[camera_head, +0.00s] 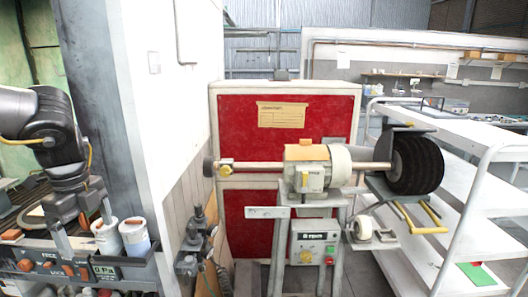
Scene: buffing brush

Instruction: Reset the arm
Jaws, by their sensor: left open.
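My left gripper (84,224) hangs at the left of the head view, fingers pointing down and apart. It is open, with nothing visible held between the fingers. Its dark arm comes in from the left edge above it. It is in front of or over a bench (60,272) with a dark front panel; I cannot tell the exact height. A white can (107,238) stands close to the right finger. A second white can (135,238) is just right of it. The buffing machine (312,168) stands mid-view with a black brush wheel (415,165) on its right. My right gripper is not seen.
A white wall (175,110) separates the bench from the machine. A red panel (240,130) stands behind the machine. A control box (314,243) sits below the motor. A white shelf rack (480,170) stands at the right. A grey device (192,245) is near the wall.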

